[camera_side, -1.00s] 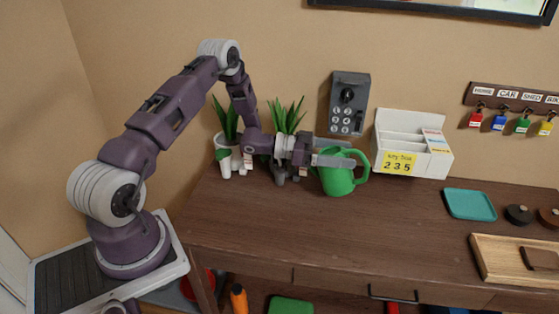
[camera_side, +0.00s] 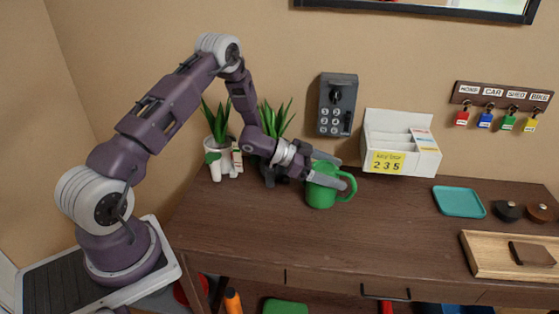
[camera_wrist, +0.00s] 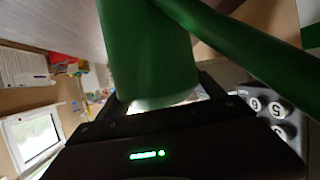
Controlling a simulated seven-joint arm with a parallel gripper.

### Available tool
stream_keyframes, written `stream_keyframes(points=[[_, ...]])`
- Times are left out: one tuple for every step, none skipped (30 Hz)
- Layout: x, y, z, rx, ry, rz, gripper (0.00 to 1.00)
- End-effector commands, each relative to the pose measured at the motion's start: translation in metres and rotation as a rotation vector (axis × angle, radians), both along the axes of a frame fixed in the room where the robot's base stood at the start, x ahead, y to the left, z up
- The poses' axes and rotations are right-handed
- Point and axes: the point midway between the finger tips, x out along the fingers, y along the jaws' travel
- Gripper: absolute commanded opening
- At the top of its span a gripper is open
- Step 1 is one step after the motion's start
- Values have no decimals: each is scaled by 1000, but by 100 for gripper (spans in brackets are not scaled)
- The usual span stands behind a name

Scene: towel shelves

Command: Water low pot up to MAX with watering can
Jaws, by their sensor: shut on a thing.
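The green watering can (camera_side: 320,198) is at the wall side of the table, with its loop handle on the right in the side view. My gripper (camera_side: 341,173) is shut on the can, its fingers reaching across the upper part from the left. In the wrist view the can's green body (camera_wrist: 150,50) fills the upper middle, with a green bar running off to the right. One potted plant in a white pot (camera_side: 213,160) stands to the left. A second plant (camera_side: 274,120) stands behind my wrist, its pot mostly hidden. I cannot make out any MAX mark.
A keypad box (camera_side: 337,104) hangs on the wall behind the can. A white sorter (camera_side: 428,160) with a yellow label stands right of it. A teal tray (camera_side: 460,201), dark round pieces and a wooden tray (camera_side: 480,265) lie farther right. The table's front middle is clear.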

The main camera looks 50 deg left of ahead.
Motion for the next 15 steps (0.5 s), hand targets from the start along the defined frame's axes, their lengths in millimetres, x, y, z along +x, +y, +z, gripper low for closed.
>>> stream_keyframes(points=[[0,0,0,-1,-2,0,6],[0,0,0,-1,-2,0,6],[0,0,0,-1,-2,0,6],[0,0,0,-1,-2,0,6],[0,0,0,-3,-3,0,6],[0,0,1,-7,-5,0,6],[0,0,1,-11,-7,0,6],[0,0,2,-17,-8,0,6],[0,1,2,-25,-14,0,6],[0,1,3,-33,-16,0,6],[0,1,4,-41,-20,1,6],[0,1,5,-53,-25,1,6],[0,1,6,-65,-30,0,6],[-1,1,7,-76,-35,0,6],[-1,2,9,-93,-45,0,6]])
